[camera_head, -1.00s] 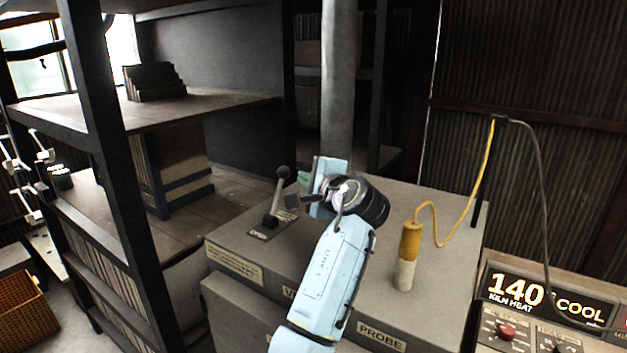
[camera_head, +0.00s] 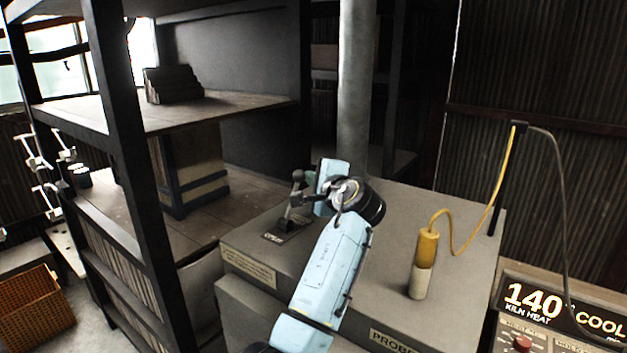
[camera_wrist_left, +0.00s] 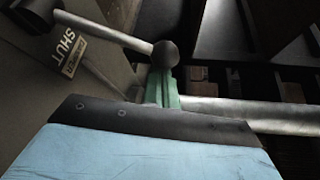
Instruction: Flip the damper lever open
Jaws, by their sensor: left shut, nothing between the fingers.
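The damper lever (camera_head: 298,178) is a grey rod with a dark ball knob, rising from a pivot on the grey cabinet. It leans away from the OPEN label (camera_head: 273,238). In the left wrist view, its knob (camera_wrist_left: 165,54) is close in front of the gripper, and its rod passes above the SHUT label (camera_wrist_left: 69,50). My left gripper (camera_head: 304,207) is shut and empty, just right of the lever's rod. It overlaps the rod in the head view; I cannot tell whether they touch. My right gripper is not in view.
A vertical metal pipe (camera_head: 356,95) rises behind the arm. A dark shelf rack (camera_head: 130,140) stands close on the left. A kiln heat display (camera_head: 560,308) is at lower right.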

